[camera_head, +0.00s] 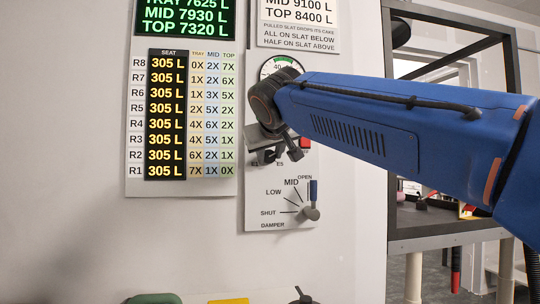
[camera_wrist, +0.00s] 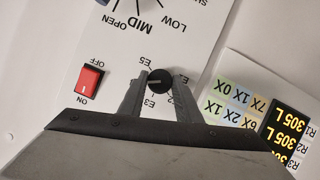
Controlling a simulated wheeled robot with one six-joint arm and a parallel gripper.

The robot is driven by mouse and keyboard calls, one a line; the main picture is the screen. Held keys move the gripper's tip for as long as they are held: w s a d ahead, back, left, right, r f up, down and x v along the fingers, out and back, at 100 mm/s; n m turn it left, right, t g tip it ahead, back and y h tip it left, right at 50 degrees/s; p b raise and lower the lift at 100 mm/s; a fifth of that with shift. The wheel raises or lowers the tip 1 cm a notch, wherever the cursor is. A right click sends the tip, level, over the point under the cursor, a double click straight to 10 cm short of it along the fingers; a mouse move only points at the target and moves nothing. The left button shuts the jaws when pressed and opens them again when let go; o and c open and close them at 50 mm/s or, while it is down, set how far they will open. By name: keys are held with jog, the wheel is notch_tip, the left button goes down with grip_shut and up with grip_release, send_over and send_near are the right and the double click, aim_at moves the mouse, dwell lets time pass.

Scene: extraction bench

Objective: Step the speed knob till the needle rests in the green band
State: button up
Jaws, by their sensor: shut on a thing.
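The black round speed knob (camera_wrist: 160,80) shows in the wrist view, which is turned upside down, with E5, E3 and other step labels around it. A pale mark on its face points left in that view. My gripper (camera_wrist: 160,92) has its two grey fingers on either side of the knob, shut on it. In the head view, my gripper (camera_head: 274,152) covers the knob at the panel. The round gauge (camera_head: 279,65) shows just above my wrist with some green on its face. My arm hides its lower part, and I cannot tell where the needle rests.
A red ON/OFF switch (camera_wrist: 88,85) sits beside the knob; it also shows in the head view (camera_head: 305,144). Below is the damper lever (camera_head: 312,212), with a blue handle by OPEN. A slat chart (camera_head: 186,120) is left of the panel. A dark rack frame (camera_head: 448,238) stands right.

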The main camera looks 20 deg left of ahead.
dwell(0.4)
jog(key=o, duration=1.1)
jog(key=shift+c, duration=0.2)
jog(key=v, duration=1.7)
jog(key=shift+s, duration=0.2)
jog(key=shift+w, duration=0.1)
